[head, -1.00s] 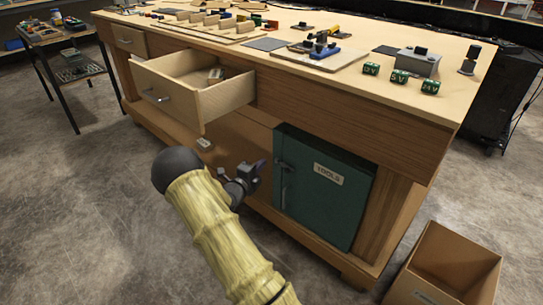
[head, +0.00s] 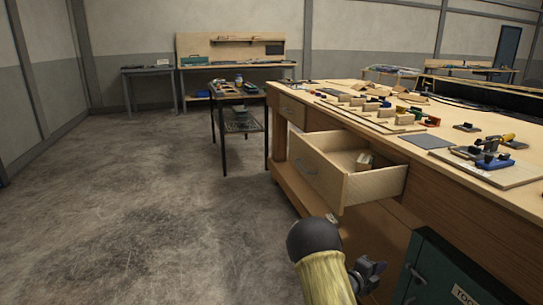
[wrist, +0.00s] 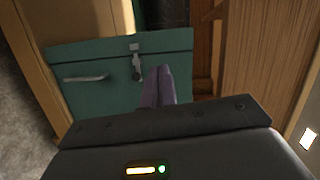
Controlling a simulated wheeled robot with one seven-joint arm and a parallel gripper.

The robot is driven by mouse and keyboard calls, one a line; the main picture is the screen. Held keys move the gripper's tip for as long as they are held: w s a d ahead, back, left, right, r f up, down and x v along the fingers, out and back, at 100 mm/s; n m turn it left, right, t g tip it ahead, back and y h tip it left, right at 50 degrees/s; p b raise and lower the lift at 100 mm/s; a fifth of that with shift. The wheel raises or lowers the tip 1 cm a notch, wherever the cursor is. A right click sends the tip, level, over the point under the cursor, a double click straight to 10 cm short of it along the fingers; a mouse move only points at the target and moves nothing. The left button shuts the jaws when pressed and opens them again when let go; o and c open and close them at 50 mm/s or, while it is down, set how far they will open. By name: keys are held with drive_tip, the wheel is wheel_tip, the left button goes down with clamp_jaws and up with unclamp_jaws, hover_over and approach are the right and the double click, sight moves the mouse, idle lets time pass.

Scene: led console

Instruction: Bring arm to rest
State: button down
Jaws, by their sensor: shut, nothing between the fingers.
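My gripper (head: 371,268) shows at the bottom of the head view, in front of the workbench, below the open drawer and left of the green tool cabinet door. In the wrist view its two purple fingers (wrist: 159,86) are together with nothing between them. The fingers point toward the green door (wrist: 120,75), which has a handle and a latch; I cannot tell whether they touch it. My arm (head: 322,272), with a dark joint and a yellowish sleeve, comes up from the bottom edge.
A wooden drawer (head: 325,181) stands pulled out above my gripper with a small block (head: 364,161) inside. The workbench top (head: 345,92) holds several parts. A dark side table (head: 238,94) stands behind. The concrete floor (head: 140,210) at left is clear.

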drive_tip(key=s+a+r+n+y, duration=0.2)
drive_tip(key=s+a+n+y, duration=0.1)
drive_tip(key=a+n+y, duration=0.4)
drive_tip(key=s+a+r+n+y, duration=0.2)
drive_tip(key=s+a+n+y, duration=0.25)
drive_tip(key=a+n, duration=0.35)
drive_tip(key=s+a+r+n+g+y, duration=0.2)
drive_tip(key=s+a+n+g, duration=0.15)
drive_tip(key=s+n, duration=0.5)
drive_tip(key=s+a+r+n+g+y, duration=0.15)
drive_tip(key=s+a+n, duration=0.35)
drive_tip(key=s, duration=0.6)
wheel_tip(320, 180, up, 36)
drive_tip(key=d+p, duration=0.1)
drive_tip(key=p, duration=3.4)
drive_tip(key=shift+n+p, duration=0.35)
drive_tip(key=shift+d, duration=0.1)
